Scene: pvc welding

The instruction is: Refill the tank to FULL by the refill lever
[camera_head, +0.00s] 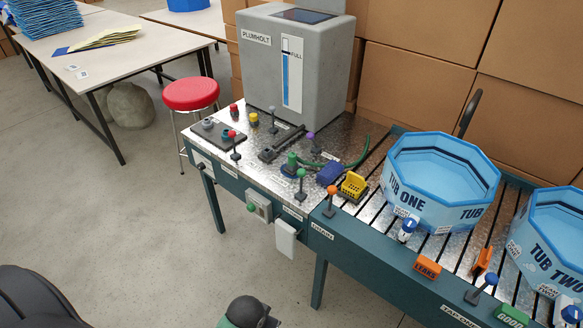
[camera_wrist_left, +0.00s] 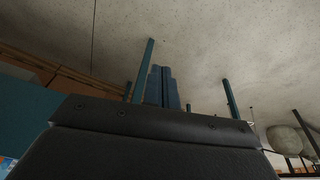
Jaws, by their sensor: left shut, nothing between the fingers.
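The grey tank (camera_head: 296,68), marked PLUMHOLT, stands at the back of the metal bench. Its upright gauge (camera_head: 292,76) has a FULL mark near the top; blue fills much of the strip, but the exact level is hard to read. Several knobbed levers stand on the bench, including a grey one (camera_head: 272,113), a purple one (camera_head: 310,137), a red one (camera_head: 234,137) and a green one (camera_head: 301,177). Their labels are too small to tell which is refill. My left gripper (camera_wrist_left: 162,86) is shut and empty, away from the levers. My right gripper is not in view.
Tub one (camera_head: 440,215) and tub two (camera_head: 552,275) stand on the slatted right part. A red stool (camera_head: 190,95) stands behind.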

